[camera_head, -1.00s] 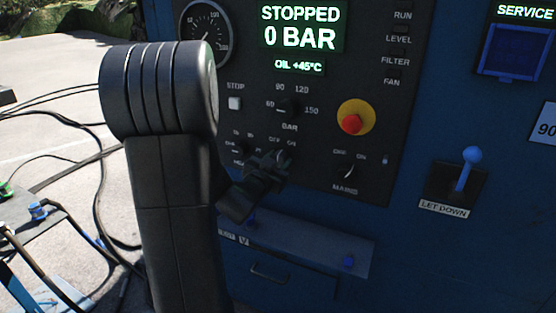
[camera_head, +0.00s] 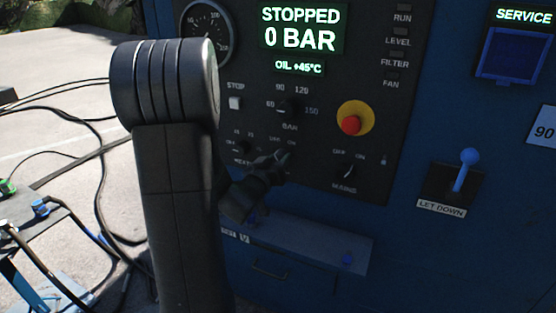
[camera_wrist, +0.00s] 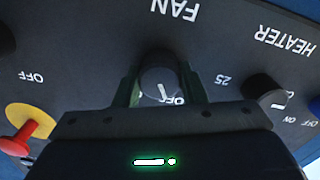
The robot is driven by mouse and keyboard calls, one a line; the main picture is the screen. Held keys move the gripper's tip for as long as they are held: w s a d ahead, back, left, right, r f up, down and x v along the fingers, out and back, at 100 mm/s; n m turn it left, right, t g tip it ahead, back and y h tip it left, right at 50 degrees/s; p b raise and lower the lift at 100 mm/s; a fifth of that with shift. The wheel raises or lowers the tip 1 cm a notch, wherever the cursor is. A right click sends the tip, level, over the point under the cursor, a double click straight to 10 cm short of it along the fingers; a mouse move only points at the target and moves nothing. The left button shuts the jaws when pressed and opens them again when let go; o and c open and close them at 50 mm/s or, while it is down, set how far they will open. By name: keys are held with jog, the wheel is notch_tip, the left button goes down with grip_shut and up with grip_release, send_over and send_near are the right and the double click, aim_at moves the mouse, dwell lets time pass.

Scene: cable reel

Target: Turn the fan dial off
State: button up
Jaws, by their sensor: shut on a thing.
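The fan dial (camera_wrist: 158,78) is a dark round knob with a white pointer line, below the upside-down word FAN in the wrist view. My gripper (camera_wrist: 160,88) is shut on it, one finger on each side. The pointer faces the lower part of that view, close to a partly hidden OFF label (camera_wrist: 178,100); I cannot tell whether it lines up exactly. In the head view my gripper (camera_head: 280,164) is at the lower part of the dark control panel (camera_head: 318,105) and hides the dial.
The heater knob (camera_wrist: 264,88) is close to my gripper on the right in the wrist view. A red emergency button (camera_wrist: 22,138) is at the left. The mains switch (camera_head: 348,171) and a blue let-down lever (camera_head: 466,169) are further right in the head view.

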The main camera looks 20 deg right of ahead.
dwell(0.3)
jog(key=o, duration=1)
jog(key=b+v, duration=0.1)
jog(key=v, duration=1.3)
jog(key=shift+d, duration=0.1)
jog(key=p+x, duration=0.1)
jog(key=x, duration=1.2)
jog(key=shift+w+d, duration=0.25)
jog(key=shift+w, duration=0.05)
